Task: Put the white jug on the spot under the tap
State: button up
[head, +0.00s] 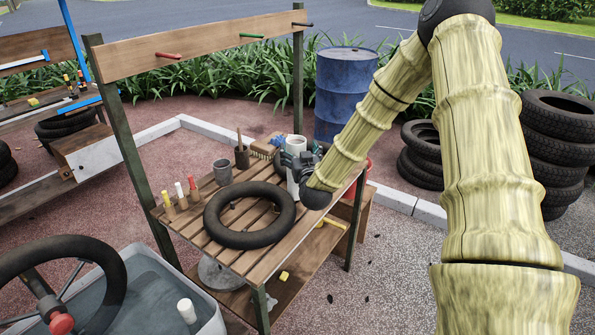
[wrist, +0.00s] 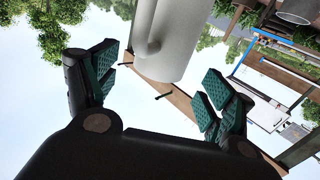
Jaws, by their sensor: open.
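The white jug (head: 296,146) is a tall pale cylinder standing upright at the back right of the slatted bench. My gripper (head: 297,161) is at the jug, and its dark fingers hide part of the jug's middle. In the wrist view, which is upside down, the jug (wrist: 168,40) with its small handle lies between the green finger pads of my gripper (wrist: 165,80). The pads are wide apart, with visible gaps to the jug on both sides. I cannot make out a tap or a marked spot with certainty.
A black ring (head: 249,215) lies on the bench. A grey cup (head: 222,172), a brown pot (head: 242,157) and a brush (head: 263,148) stand near the jug. A water tub (head: 150,285) and a black wheel (head: 105,262) are at front left. A blue drum (head: 343,95) stands behind.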

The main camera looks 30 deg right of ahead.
jog(key=shift+w+d+r, duration=0.1)
jog(key=shift+w+r, duration=0.1)
jog(key=shift+w, duration=0.15)
jog(key=shift+p+x, duration=0.95)
jog(key=shift+x, duration=1.2)
jog(key=shift+c, duration=0.2)
jog(key=c, duration=1.5)
